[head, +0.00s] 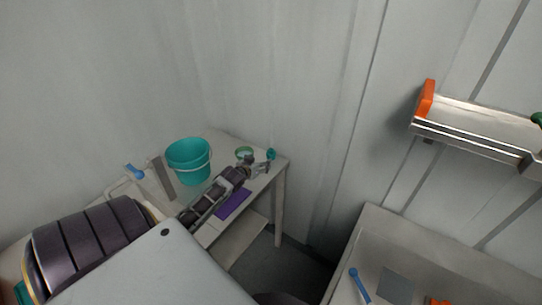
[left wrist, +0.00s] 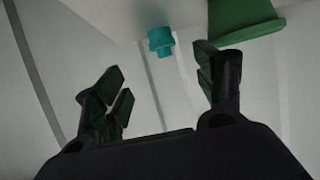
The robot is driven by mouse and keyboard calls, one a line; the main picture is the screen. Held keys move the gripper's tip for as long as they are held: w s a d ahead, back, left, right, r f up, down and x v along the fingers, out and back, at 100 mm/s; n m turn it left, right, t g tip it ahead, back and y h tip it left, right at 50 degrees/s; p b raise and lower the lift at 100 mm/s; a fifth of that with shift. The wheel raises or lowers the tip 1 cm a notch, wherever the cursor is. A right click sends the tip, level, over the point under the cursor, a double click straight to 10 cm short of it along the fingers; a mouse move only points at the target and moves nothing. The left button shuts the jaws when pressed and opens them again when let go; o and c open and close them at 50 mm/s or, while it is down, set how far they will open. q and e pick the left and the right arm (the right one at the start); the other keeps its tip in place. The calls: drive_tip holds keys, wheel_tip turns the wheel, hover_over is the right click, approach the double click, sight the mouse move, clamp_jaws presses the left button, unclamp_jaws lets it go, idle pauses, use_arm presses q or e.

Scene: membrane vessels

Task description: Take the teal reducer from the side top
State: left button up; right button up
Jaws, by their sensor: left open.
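The teal reducer (head: 271,154) is a small stepped piece at the far right corner of the side top (head: 218,142). In the left wrist view the teal reducer (left wrist: 160,41) shows between the fingers in the picture, near the top's edge. My left gripper (head: 262,168) reaches over the side top from the left, just short of the reducer. The left wrist view shows its fingers (left wrist: 160,78) spread, with nothing between them in contact. My right gripper is not in view.
A green ring (head: 244,152) lies close to the left gripper; a green piece (left wrist: 240,22) shows beside the right finger. A teal bucket (head: 188,163), a grey plate (head: 163,180) and a purple mat (head: 236,204) are nearby. A wall shelf (head: 475,128) hangs at right.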

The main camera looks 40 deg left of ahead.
sight(270, 154)
use_arm(q)
drive_tip(key=shift+a+r, duration=0.1)
drive_tip(key=shift+r, duration=0.05)
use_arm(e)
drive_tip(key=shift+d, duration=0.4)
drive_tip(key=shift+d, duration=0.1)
use_arm(q)
drive_tip(key=shift+w, duration=0.15)
drive_tip(key=shift+x, duration=3.85)
drive_tip(key=shift+w+a, duration=0.1)
drive_tip(key=shift+w, duration=0.15)
